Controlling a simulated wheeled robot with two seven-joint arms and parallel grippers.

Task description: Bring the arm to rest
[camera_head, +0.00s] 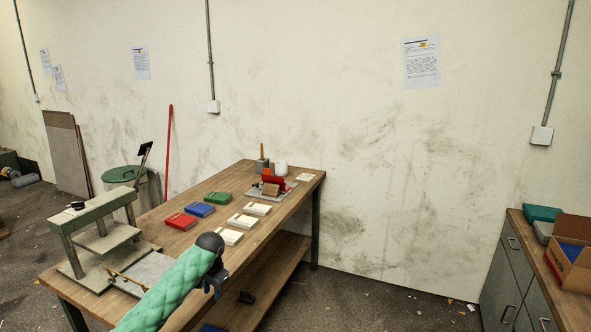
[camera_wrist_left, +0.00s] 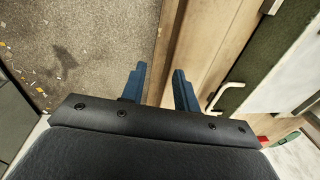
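My left arm, in a green quilted sleeve, comes in from the bottom left in the head view. Its dark gripper (camera_head: 213,280) hangs at the near long edge of the wooden workbench (camera_head: 180,239). In the left wrist view the two blue fingers of the gripper (camera_wrist_left: 159,88) stand apart with nothing between them. The floor and the wooden edge show beyond them. My right arm and gripper are in neither view.
On the bench are a green press (camera_head: 98,211), a red book (camera_head: 181,221), a blue book (camera_head: 200,209), a green book (camera_head: 217,198) and several cream blocks. A cabinet (camera_head: 507,274) with an open cardboard box (camera_head: 570,262) stands at right. Floor between is open.

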